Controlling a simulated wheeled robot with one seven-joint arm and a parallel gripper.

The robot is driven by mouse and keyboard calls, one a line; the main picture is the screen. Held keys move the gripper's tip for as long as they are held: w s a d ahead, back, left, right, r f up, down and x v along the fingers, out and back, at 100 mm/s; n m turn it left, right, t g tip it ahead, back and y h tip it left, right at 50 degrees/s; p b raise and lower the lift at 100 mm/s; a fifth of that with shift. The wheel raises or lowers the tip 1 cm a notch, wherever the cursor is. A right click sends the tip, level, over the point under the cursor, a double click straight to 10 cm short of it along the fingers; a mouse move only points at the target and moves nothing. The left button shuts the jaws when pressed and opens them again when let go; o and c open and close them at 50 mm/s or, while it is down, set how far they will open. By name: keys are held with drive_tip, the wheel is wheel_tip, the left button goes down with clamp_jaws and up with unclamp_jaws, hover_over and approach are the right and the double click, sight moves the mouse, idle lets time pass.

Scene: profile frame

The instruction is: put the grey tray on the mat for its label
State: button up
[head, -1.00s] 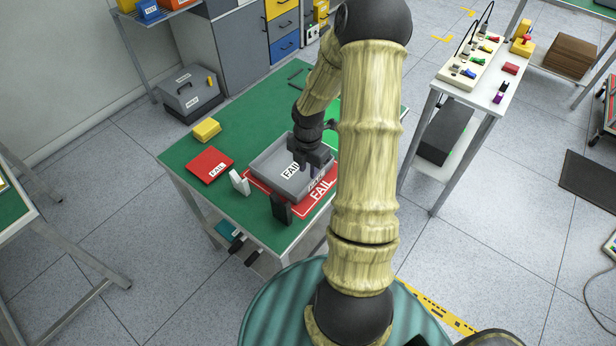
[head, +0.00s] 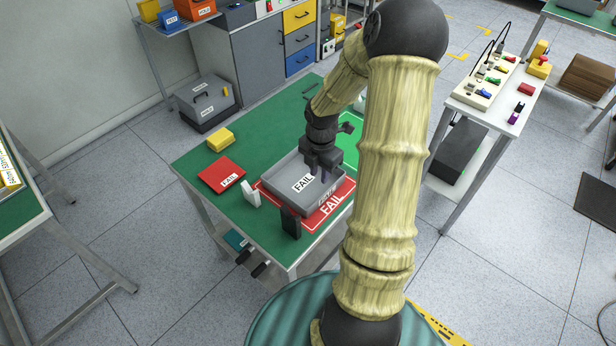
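The grey tray (head: 283,188) has a white label reading FAIL. It lies over the red mat (head: 344,193), which is also marked FAIL; the mat shows along the tray's front and right sides. The tray covers the rest of the mat, and I cannot tell whether its whole base rests flat. My gripper (head: 323,172) points down over the tray's back right part, with its fingertips low inside the tray's outline. The fingers are small and dark, so I cannot tell whether they are open or shut on a wall.
A brighter green mat (head: 349,151) is partly hidden behind my arm.

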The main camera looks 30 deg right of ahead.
drive_tip(key=s+a+r+m+t, duration=0.1)
drive_tip(key=s+a+r+m, duration=0.4)
drive_tip(key=a+m, duration=0.3)
drive_tip(key=s+a+r+m+t, duration=0.1)
drive_tip(key=s+a+r+m, duration=0.4)
drive_tip(key=m, duration=0.8)
drive_tip(key=a, duration=0.3)
drive_tip(key=shift+a+r+m+t, duration=0.25)
drive_tip(key=shift+r+m+t, duration=0.05)
drive_tip(key=shift+r, duration=0.1)
